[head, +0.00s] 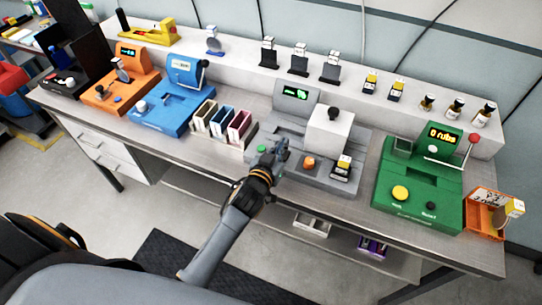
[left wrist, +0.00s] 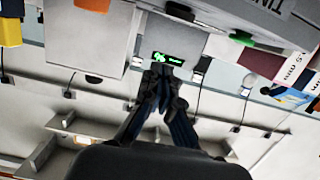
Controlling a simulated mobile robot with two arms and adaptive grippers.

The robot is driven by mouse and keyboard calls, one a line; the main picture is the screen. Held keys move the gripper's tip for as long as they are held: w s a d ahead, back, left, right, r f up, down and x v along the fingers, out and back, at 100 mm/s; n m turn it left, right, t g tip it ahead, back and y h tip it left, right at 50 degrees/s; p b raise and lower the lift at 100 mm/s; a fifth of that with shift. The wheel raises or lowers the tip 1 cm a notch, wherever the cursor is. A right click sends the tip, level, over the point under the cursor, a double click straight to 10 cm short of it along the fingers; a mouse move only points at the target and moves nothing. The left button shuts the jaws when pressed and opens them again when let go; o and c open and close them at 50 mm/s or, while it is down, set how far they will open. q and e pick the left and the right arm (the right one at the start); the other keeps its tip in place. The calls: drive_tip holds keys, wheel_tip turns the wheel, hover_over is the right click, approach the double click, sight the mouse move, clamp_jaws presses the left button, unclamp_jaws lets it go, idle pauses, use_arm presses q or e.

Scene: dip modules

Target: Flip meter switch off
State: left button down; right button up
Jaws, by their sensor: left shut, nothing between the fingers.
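A grey machine (head: 262,130) stands mid-table with a lit green display (head: 296,93), a white block (head: 330,131), a green button (head: 262,149) and an orange knob (head: 309,162). No label marks any machine as the meter, and I cannot make out a meter switch. My left gripper (head: 283,147) is shut and empty over the machine's front left part, beside the green button. In the left wrist view the shut fingers (left wrist: 161,78) point toward the lit display (left wrist: 168,58); the green button (left wrist: 242,38) is to the right. Contact cannot be told. My right gripper is out of view.
A blue machine (head: 172,108) and an orange machine (head: 122,88) stand left. A green machine (head: 445,180) reading "0 rubs" stands right, with an orange bin (head: 485,212) beside it. Coloured boxes (head: 222,124) stand close left of the gripper. Small bottles and black stands line the back shelf.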

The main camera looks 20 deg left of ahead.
use_arm(q)
drive_tip(key=s+r+b, duration=0.1)
drive_tip(key=s+r, duration=0.1)
drive_tip(key=s, duration=0.6)
drive_tip(key=shift+a+r, duration=0.15)
drive_tip(key=shift+r, duration=0.15)
drive_tip(key=s+a+f+g, duration=0.1)
drive_tip(key=s+f+g, duration=0.25)
drive_tip(key=s, duration=0.45)
drive_tip(key=s+a+f+m+g, duration=0.1)
drive_tip(key=s+f+g, duration=0.1)
drive_tip(key=s+g, duration=0.4)
drive_tip(key=s+a+f+g, duration=0.1)
drive_tip(key=s+f+g, duration=0.2)
drive_tip(key=s, duration=0.6)
wheel_tip(320, 180, down, 28)
drive_tip(key=s+g+b, duration=0.1)
drive_tip(key=b, duration=0.2)
drive_tip(key=s+a+f+m+g+b, duration=0.1)
drive_tip(key=s+a+f+b, duration=0.1)
drive_tip(key=s+f, duration=1.5)
wheel_tip(320, 180, down, 2)
drive_tip(key=shift+s+a+f+y, duration=0.15)
drive_tip(key=shift+a+y, duration=0.15)
